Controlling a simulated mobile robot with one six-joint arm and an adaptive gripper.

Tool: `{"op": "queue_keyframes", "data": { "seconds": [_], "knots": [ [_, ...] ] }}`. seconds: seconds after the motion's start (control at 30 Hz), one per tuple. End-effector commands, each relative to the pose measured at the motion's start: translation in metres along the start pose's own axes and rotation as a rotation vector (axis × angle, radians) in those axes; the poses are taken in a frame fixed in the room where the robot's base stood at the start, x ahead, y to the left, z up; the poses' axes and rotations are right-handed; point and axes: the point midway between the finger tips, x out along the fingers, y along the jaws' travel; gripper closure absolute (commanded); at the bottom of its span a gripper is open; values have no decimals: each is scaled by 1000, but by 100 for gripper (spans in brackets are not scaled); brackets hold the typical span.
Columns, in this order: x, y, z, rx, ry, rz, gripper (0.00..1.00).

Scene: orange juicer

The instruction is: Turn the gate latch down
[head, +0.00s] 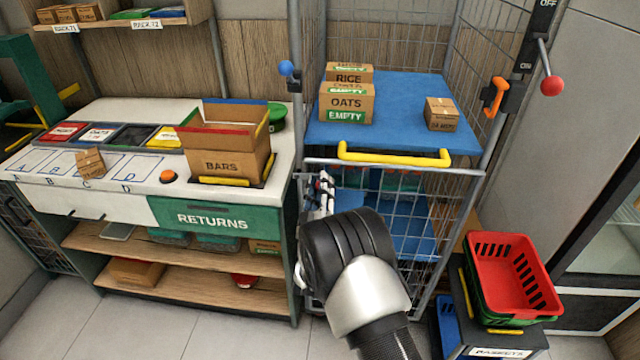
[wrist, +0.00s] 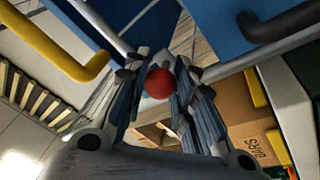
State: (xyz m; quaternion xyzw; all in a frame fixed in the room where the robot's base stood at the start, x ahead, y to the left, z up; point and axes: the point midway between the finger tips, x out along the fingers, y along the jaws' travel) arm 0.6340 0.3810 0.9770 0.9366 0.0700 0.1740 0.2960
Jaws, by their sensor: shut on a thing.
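In the wrist view, a round red knob (wrist: 159,83) sits between the two finger pads of my gripper (wrist: 158,95), which is shut on it. I take this knob to be the end of the gate latch; its lever is hidden and its angle cannot be told. In the head view my gripper (head: 322,192) is at the left front post of the wire cage cart (head: 297,130), below the blue shelf. My arm's wrist hides much of the lower gate there.
A yellow bar handle (head: 395,156) runs along the front of the blue shelf (head: 400,95), which bears cartons. The returns counter (head: 225,218) stands close on the left. Stacked baskets (head: 512,275) stand right. An orange handle (head: 496,95) and red-knobbed lever (head: 551,85) are upper right.

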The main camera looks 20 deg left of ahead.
Motion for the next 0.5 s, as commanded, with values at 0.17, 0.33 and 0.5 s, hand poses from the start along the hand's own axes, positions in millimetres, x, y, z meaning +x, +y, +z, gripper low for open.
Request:
{"op": "queue_keyframes", "data": {
  "seconds": [0.17,0.33,0.5],
  "knots": [
    [0,-1,1,40,-4,12,100],
    [0,-1,2,52,-6,14,100],
    [0,-2,2,52,-7,14,100]
  ]
}}
